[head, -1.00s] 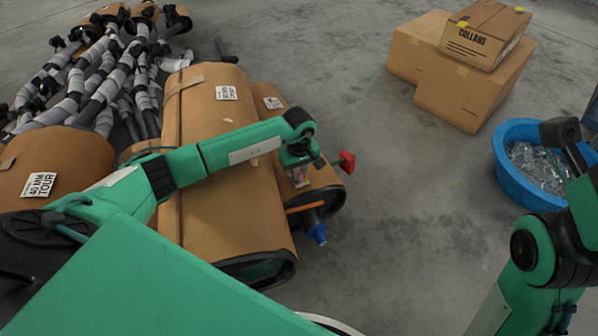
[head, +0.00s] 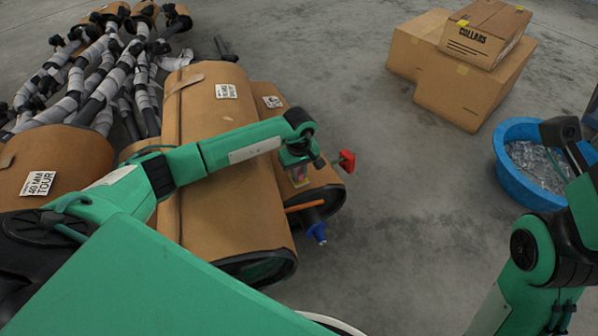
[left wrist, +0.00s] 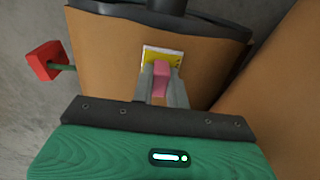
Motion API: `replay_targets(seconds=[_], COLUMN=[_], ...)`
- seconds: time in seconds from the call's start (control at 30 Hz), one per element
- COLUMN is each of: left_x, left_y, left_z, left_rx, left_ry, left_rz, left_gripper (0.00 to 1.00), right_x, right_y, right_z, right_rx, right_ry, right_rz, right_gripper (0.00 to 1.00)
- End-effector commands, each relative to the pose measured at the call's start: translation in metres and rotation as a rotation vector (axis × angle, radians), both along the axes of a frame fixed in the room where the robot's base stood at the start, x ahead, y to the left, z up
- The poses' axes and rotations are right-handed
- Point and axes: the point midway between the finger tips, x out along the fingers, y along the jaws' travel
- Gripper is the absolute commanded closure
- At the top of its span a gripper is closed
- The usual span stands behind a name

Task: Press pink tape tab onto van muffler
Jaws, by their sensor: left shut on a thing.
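My left gripper (head: 299,180) is shut on a small pink tape tab (left wrist: 161,76). It sits at the wrapped surface of the smaller muffler (head: 322,183), which I take to be the van muffler, right of the big one. In the left wrist view, the tab lies between the fingers in front of a yellow-and-white label (left wrist: 176,54) on this muffler's brown wrap (left wrist: 108,60). The fingers hide part of the label. I cannot tell whether the tab touches it. The van muffler's white tag (head: 272,102) is too small to read. My right gripper's fingers do not show.
A larger wrapped muffler (head: 205,130) lies against its left. A red block (head: 347,161) on a stem, an orange rod (head: 305,206) and a blue-tipped part (head: 318,233) are near its front end. Cardboard boxes (head: 470,95) and a blue tub (head: 524,189) stand right; floor between is clear.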

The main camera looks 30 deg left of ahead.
Motion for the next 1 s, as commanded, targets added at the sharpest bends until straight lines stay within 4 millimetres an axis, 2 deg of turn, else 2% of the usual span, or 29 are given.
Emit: replay_targets(seconds=[1.0], left_x=[0.0], left_y=[0.0], left_z=[0.052], left_rx=[0.0], left_ry=[0.0], left_rz=[0.0], left_gripper=[1.0], right_x=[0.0], right_y=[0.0], right_z=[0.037], right_rx=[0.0], right_ry=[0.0], right_rz=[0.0], right_gripper=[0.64])
